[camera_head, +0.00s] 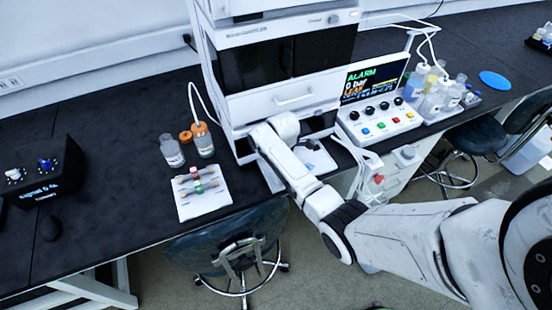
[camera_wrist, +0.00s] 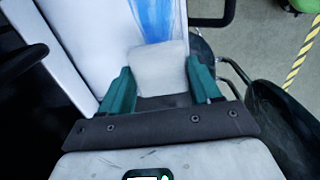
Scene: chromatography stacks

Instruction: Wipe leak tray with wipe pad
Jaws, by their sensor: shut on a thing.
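In the wrist view, my gripper (camera_wrist: 160,84) is shut on the pale grey-white wipe pad (camera_wrist: 160,64), held between its two teal fingers. Beyond the pad is the white leak tray (camera_wrist: 88,28), with a streak of blue liquid (camera_wrist: 152,18) on it. The far edge of the pad overlaps the near end of the streak in the picture. I cannot tell whether the pad touches the tray. In the head view, my arm reaches to the foot of the white instrument stack (camera_head: 285,105), and it hides most of the tray area and the pad.
Left are bottles with tubing (camera_head: 203,140) and a white mat with fittings (camera_head: 205,208). A dark chair (camera_head: 228,238) stands before the bench.

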